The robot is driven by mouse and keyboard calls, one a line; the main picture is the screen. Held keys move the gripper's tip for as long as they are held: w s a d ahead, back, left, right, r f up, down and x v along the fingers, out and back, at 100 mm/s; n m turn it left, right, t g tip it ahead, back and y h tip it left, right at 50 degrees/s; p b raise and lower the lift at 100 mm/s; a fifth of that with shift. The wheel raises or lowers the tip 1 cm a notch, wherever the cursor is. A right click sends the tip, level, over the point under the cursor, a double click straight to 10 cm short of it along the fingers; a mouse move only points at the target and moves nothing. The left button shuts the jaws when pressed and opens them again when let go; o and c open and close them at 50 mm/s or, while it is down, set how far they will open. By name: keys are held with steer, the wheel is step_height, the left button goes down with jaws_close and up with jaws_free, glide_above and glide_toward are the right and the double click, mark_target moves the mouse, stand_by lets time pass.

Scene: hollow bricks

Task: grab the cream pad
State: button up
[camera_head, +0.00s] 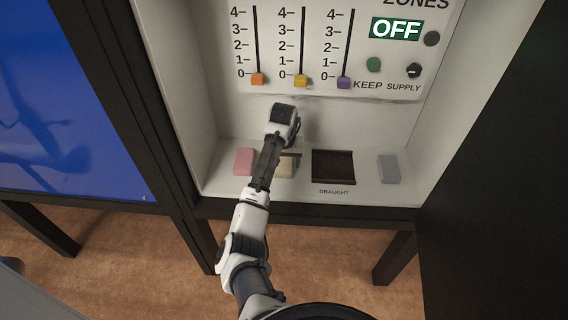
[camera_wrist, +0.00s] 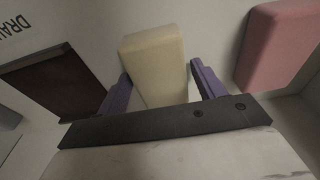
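The cream pad (camera_wrist: 155,62) is a pale block with rounded edges on the white shelf. In the wrist view it lies between the two purple fingers of my gripper (camera_wrist: 163,85). The fingers are apart, with a gap visible at least on the right side; contact on the left is hard to tell. In the head view the cream pad (camera_head: 285,168) is partly hidden behind my arm, and my gripper's fingers are hidden there too.
A pink pad (camera_head: 244,161) lies just left of the cream pad. A dark recess labelled DRAUGHT (camera_head: 333,166) and a grey pad (camera_head: 388,169) are to the right. A panel with sliders (camera_head: 300,80) rises behind. Dark frame walls stand on both sides.

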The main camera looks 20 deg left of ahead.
steer(key=c, duration=0.8)
steer(key=shift+o, duration=0.2)
steer(key=shift+r, duration=0.1)
